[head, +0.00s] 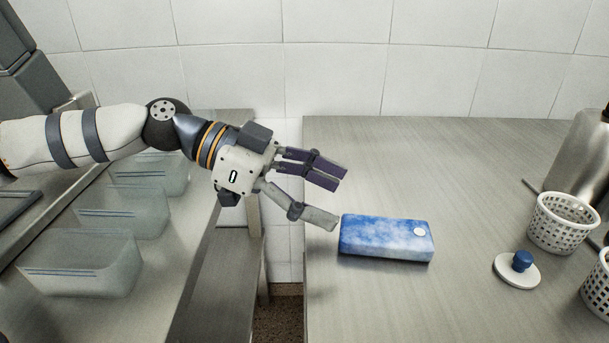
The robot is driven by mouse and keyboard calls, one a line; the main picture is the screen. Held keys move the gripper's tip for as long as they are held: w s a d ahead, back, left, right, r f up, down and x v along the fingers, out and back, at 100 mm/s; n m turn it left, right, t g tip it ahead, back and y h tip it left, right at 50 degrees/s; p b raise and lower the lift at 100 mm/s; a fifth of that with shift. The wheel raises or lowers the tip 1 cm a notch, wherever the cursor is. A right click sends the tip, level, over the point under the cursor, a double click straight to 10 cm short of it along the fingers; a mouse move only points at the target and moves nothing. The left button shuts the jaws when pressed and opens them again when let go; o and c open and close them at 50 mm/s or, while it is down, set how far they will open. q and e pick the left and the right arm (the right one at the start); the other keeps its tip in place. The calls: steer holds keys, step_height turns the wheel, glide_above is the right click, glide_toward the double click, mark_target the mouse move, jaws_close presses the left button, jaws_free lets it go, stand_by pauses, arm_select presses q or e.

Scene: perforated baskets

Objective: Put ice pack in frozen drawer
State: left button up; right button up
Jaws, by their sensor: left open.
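The ice pack (386,239) is a blue and white block with a pale round cap near its right end. It lies flat on the right counter, near that counter's left edge. My left gripper (330,195) reaches in from the left and is open and empty. Its lower finger ends right by the ice pack's left upper corner; I cannot tell whether they touch. Its upper fingers are above and behind the pack. My right gripper is out of view. No drawer that I can identify as the frozen drawer is visible.
Several clear bins (80,264) sit in the left counter under my arm. A gap separates the two counters. At right are a perforated white basket (562,224), part of another, a white lid with a blue knob (517,269) and a metal container (579,155). The right counter's middle is clear.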

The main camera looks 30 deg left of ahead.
arm_select(q)
steer(key=shift+o, duration=0.4)
steer(key=v, duration=0.3)
steer(key=shift+d+r, duration=0.1)
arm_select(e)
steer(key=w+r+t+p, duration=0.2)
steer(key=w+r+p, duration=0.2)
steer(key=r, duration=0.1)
arm_select(q)
steer(key=b, duration=0.3)
glide_toward(378, 228)
steer(key=shift+w+d+f, duration=0.25)
steer(key=shift+d+f, duration=0.75)
steer(key=x, duration=0.2)
steer(key=b+x, duration=0.1)
steer(key=x, duration=0.1)
steer(key=r+x, duration=0.1)
steer(key=x, duration=0.2)
steer(key=shift+w+d+b, duration=0.15)
steer(key=shift+w+b, duration=0.1)
steer(key=shift+b, duration=0.05)
steer(key=shift+r, duration=0.15)
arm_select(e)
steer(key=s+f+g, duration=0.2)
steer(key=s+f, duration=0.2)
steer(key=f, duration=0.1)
